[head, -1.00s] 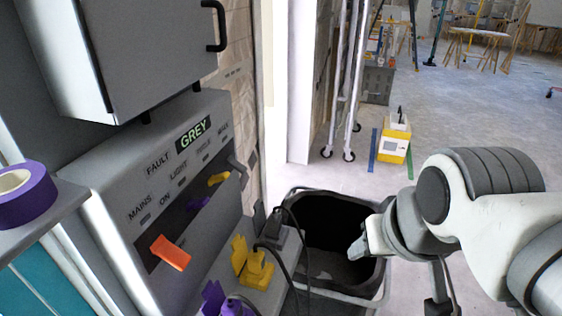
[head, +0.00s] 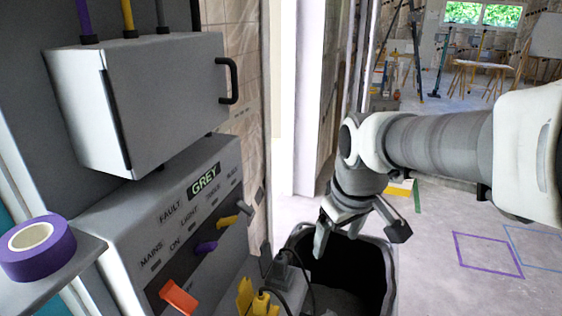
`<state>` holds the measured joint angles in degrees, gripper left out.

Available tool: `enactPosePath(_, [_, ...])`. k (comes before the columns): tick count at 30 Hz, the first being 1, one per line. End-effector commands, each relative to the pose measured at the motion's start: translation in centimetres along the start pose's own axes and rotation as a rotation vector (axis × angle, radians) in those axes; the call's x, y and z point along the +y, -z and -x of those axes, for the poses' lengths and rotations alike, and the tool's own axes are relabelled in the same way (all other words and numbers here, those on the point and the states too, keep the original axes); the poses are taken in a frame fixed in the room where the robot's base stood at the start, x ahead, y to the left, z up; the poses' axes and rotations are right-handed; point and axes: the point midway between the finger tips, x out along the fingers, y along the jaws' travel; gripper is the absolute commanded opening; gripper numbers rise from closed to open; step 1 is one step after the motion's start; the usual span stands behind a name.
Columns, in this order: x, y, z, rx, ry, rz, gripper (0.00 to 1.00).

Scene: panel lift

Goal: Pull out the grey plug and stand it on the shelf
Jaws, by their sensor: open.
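The grey plug (head: 284,268) is at the right end of the panel's lower ledge, with a dark cable running from it. It looks seated in its socket, though the small view leaves this unclear. My gripper (head: 360,228) is open and empty, pointing down to the right of the plug, apart from it in the picture. A grey shelf (head: 75,276) at the left edge carries a roll of purple tape (head: 62,250). The panel display (head: 204,182) reads GREY.
A yellow plug (head: 262,305) is left of the grey one. The panel has orange (head: 179,298), purple (head: 206,247), yellow (head: 227,221) and grey levers. A cabinet (head: 165,95) juts out above. A dark open bin (head: 345,275) lies below my gripper.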

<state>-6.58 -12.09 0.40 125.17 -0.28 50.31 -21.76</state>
Motion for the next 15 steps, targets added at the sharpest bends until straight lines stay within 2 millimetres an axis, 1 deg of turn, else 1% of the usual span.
enactPosePath(1, [0.0, 1.5, -0.7, -0.025, 0.015, 0.053, 0.82])
enactPosePath(6, [-0.4, 5.5, -4.0, -0.085, 0.06, 0.238, 0.82])
enactPosePath(8, [-0.7, 6.8, -5.4, -0.106, 0.077, 0.302, 0.82])
enactPosePath(12, [-1.7, 9.3, -9.1, -0.15, 0.12, 0.451, 0.82])
enactPosePath(15, [-2.5, 10.6, -11.7, -0.175, 0.149, 0.545, 0.82])
